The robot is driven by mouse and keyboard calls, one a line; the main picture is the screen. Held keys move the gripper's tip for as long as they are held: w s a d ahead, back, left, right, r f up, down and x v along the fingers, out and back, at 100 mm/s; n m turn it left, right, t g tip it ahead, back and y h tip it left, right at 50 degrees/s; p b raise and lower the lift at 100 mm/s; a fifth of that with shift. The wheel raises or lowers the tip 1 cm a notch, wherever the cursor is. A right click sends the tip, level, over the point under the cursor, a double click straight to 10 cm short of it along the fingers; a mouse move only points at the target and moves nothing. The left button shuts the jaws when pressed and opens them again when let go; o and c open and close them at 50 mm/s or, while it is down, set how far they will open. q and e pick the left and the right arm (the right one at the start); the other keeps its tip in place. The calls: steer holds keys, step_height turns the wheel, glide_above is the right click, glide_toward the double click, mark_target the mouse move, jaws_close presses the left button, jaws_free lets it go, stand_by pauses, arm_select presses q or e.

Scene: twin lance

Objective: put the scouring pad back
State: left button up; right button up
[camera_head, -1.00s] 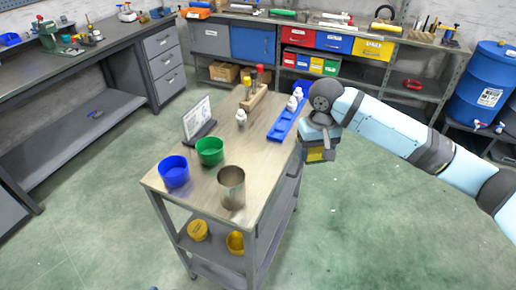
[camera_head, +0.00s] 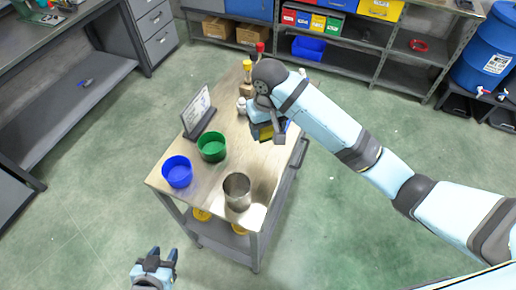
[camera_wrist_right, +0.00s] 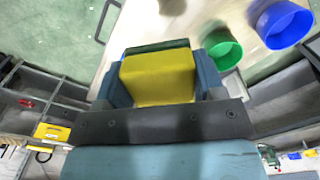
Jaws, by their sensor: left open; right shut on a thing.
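My right gripper (camera_head: 268,134) is shut on the scouring pad (camera_wrist_right: 158,76), a yellow block with a dark green layer on one side. The pad also shows as a small yellow patch under the gripper in the head view (camera_head: 267,134). It is over the right half of the wooden cart top (camera_head: 220,178); I cannot tell its height. In the right wrist view the gripper's fingers (camera_wrist_right: 160,85) flank the pad. My left gripper (camera_head: 154,262) is open and empty over the floor, left of the cart's near end.
On the cart stand a blue cup (camera_head: 177,172), a green cup (camera_head: 212,147), a metal cup (camera_head: 237,191) and a sign (camera_head: 197,108). A tool holder (camera_head: 246,89) and a white bottle (camera_head: 241,106) are near my right gripper. My arm mostly hides the blue rack.

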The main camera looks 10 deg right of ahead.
mark_target(264, 172)
steer(key=shift+w, duration=0.2)
steer(key=shift+w+a+f, duration=0.1)
steer(key=shift+a+f, duration=0.05)
steer(key=shift+f, duration=0.15)
arm_select(q)
steer(key=shift+w+a+r+p, duration=0.1)
steer(key=shift+w+r+p, duration=0.05)
steer(key=shift+r+p, duration=0.3)
steer(key=shift+w+a+r+p, duration=0.1)
steer(key=shift+r+p, duration=0.25)
steer(key=shift+p, duration=0.05)
arm_select(e)
step_height(264, 172, down, 19)
steer(key=shift+f, duration=0.1)
steer(key=o, duration=0.9)
steer(key=shift+f, duration=0.1)
steer(key=shift+c, duration=0.2)
